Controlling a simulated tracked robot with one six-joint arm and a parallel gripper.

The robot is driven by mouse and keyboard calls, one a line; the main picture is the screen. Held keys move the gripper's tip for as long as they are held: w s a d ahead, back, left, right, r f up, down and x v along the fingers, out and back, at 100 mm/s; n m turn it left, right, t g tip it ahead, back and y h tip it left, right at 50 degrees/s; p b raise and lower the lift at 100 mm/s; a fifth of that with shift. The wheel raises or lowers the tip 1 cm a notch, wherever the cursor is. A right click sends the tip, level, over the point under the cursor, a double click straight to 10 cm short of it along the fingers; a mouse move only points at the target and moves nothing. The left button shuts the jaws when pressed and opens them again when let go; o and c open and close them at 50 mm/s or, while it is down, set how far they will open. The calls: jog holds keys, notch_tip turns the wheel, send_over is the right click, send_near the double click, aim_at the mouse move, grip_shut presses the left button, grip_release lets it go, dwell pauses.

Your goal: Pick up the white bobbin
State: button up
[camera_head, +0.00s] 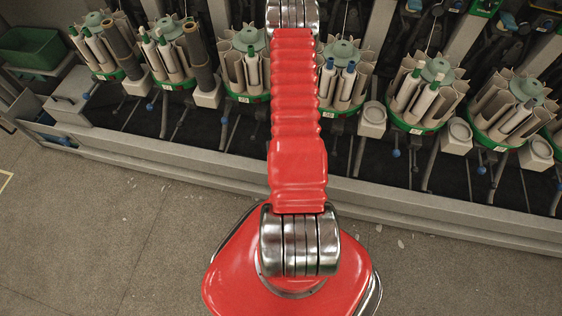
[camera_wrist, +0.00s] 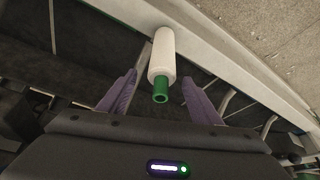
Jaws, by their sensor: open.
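A white bobbin (camera_wrist: 162,55) with a green tube end (camera_wrist: 160,90) shows in the wrist view, near the middle. My gripper (camera_wrist: 160,88) is open, with one purple finger on each side of the bobbin. The bobbin lies between the fingers with a visible gap on both sides, and its green end points toward the gripper body. In the head view my red arm covers the middle, and my gripper is out of sight there. Other white bobbins with green or blue ends stand in the round holders, such as one white bobbin (camera_head: 408,90) at the right.
Several round green-rimmed holders (camera_head: 422,125) stand in a row along the machine. A grey rail (camera_head: 420,212) runs along its front edge. A green bin (camera_head: 32,48) sits at the far left.

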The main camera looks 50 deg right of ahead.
jog(key=shift+x, duration=2.25)
jog(key=shift+c, duration=0.5)
jog(key=c, duration=0.9)
